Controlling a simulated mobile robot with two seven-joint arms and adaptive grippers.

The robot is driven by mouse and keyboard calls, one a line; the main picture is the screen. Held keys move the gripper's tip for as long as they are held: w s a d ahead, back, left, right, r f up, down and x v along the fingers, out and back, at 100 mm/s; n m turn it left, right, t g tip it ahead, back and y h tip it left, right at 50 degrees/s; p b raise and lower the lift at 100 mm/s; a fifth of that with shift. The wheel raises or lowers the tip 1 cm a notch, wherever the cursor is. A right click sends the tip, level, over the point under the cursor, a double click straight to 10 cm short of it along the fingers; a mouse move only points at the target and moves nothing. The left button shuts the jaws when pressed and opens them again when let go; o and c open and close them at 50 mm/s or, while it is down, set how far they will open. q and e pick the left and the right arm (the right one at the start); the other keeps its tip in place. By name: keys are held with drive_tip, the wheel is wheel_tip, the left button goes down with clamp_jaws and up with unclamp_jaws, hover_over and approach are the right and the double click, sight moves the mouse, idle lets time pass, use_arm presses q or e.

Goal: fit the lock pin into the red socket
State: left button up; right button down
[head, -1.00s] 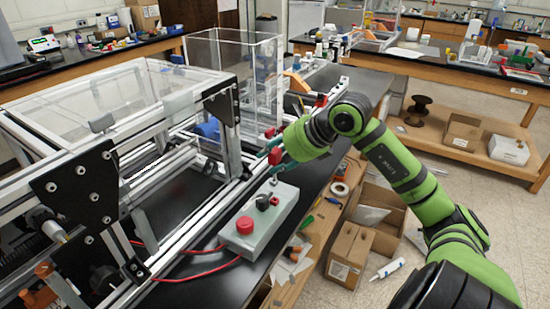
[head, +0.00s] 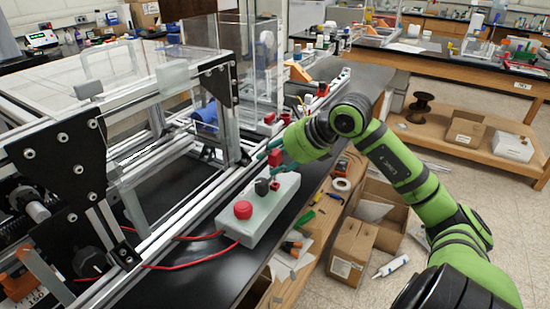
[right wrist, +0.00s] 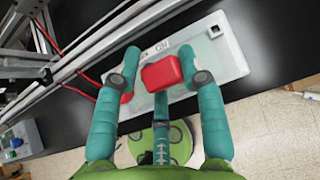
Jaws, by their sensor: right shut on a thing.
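My right gripper (head: 271,153) is above the far end of the grey-green control box (head: 254,227). A small dark red fitting, probably the red socket (head: 274,186), sits on the box top beside a black knob (head: 262,186). My left gripper is not in view.
A red push button (head: 243,209) is on the box's near end, with red cables (head: 190,266) running left. The aluminium extrusion frame (head: 178,225) with black plates stands close at left. A clear enclosure (head: 250,60) stands behind. Cardboard boxes (head: 352,250) are lower right.

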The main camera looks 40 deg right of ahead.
drive_tip(key=shift+b, duration=0.3)
idle(0.4)
idle(0.4)
drive_tip(key=m, duration=0.6)
drive_tip(key=shift+a, duration=0.3)
drive_tip(key=shift+d, duration=0.2)
drive_tip(key=shift+w+d, duration=0.25)
drive_tip(key=shift+d, duration=0.1)
drive_tip(key=shift+f+b, duration=1.1)
drive_tip(key=shift+b, duration=0.1)
